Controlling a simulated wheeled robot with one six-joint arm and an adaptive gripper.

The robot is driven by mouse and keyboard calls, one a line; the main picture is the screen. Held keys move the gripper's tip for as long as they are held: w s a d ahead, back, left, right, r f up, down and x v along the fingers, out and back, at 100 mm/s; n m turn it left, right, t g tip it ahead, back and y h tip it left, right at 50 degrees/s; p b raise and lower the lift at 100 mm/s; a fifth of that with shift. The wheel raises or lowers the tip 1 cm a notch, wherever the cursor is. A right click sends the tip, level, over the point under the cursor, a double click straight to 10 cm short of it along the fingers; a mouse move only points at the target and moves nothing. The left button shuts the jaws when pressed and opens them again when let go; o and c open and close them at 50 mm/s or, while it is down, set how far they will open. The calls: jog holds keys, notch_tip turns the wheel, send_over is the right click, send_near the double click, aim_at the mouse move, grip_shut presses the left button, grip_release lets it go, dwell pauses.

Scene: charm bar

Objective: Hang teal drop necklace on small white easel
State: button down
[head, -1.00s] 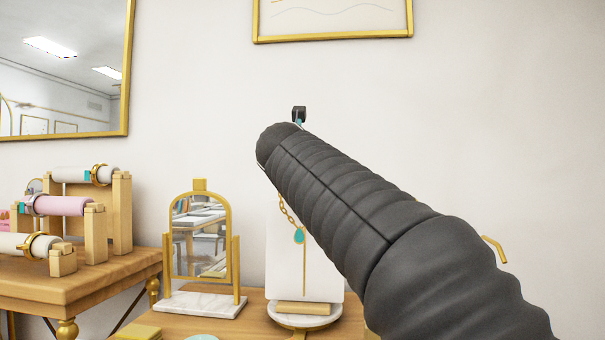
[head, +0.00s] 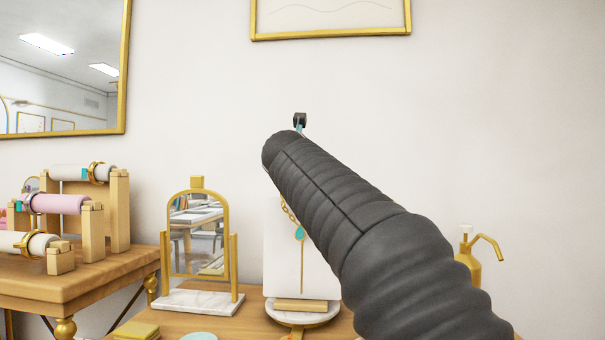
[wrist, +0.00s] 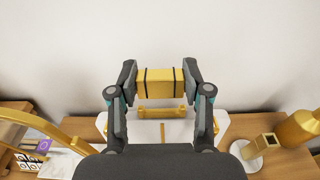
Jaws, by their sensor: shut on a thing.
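The small white easel (head: 278,265) stands upright on a round pale base, behind my arm in the head view. Its white board also shows below my gripper in the wrist view (wrist: 140,132). The necklace's teal drop (head: 299,233) and part of its gold chain (head: 287,210) show in front of the board. My arm hides the upper chain and the board's upper right. My gripper (wrist: 155,83) is above the easel, shut on a gold block with two dark bands, seemingly the necklace's upper part. I cannot tell whether the chain touches the easel.
A gold-framed mirror (head: 228,250) on a marble base stands left of the easel. A gold pump bottle (head: 468,262) is at the right. A side table (head: 70,285) with bracelet rolls is at the far left. The wall is behind.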

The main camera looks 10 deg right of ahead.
jog(key=shift+x, duration=0.8)
jog(key=shift+s+f+b, duration=0.1)
jog(key=shift+f+b, duration=0.3)
jog(key=shift+f, duration=0.85)
jog(key=shift+f, duration=0.15)
jog(key=shift+c, duration=2.1)
grip_release()
jog(key=c, duration=0.3)
